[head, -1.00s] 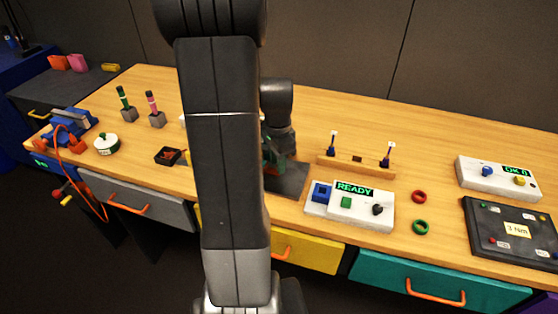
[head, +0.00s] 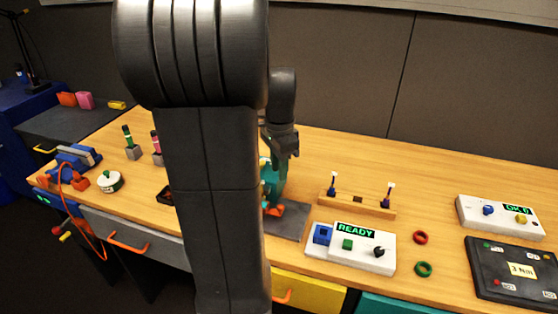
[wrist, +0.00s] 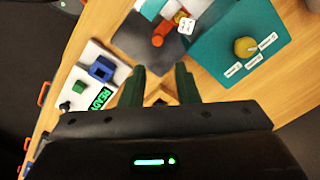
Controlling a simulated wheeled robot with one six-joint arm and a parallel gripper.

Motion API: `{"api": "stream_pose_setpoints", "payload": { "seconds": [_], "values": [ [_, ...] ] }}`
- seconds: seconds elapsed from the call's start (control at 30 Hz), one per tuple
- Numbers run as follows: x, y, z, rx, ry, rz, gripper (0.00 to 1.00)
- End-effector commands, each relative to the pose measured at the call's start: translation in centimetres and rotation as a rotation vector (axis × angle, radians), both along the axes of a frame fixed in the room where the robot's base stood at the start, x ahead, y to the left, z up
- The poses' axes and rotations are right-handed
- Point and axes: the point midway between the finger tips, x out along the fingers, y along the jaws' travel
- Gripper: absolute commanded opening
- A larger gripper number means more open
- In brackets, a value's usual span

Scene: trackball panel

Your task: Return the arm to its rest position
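My gripper shows in the wrist view (wrist: 161,80) with its two dark green fingers apart and nothing between them. In the head view my arm stands upright across the picture, and the wrist hangs down behind it, above a dark mat (head: 290,222).
A white READY panel (head: 318,248) stands right of the mat. A wooden stand (head: 357,205) with two upright pins is behind it. Red (head: 420,237) and green (head: 423,269) rings lie farther right. My arm hides part of the bench's left middle.

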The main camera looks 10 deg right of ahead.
Motion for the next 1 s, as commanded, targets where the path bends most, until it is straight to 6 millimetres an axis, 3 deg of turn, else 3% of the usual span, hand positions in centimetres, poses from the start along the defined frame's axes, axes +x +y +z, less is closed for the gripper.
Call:
{"api": "stream_pose_setpoints", "payload": {
  "seconds": [0.2,0.57,0.77,1.0],
  "values": [
    [0.0,0.0,1.2,0.001,0.001,0.0,0.28],
    [0.0,0.0,0.8,0.001,0.001,0.0,0.28],
    [-0.1,0.0,-1.7,0.001,0.005,0.0,0.28],
    [-0.1,0.0,-6.5,0.001,0.006,-0.001,0.28]
  ]
}}
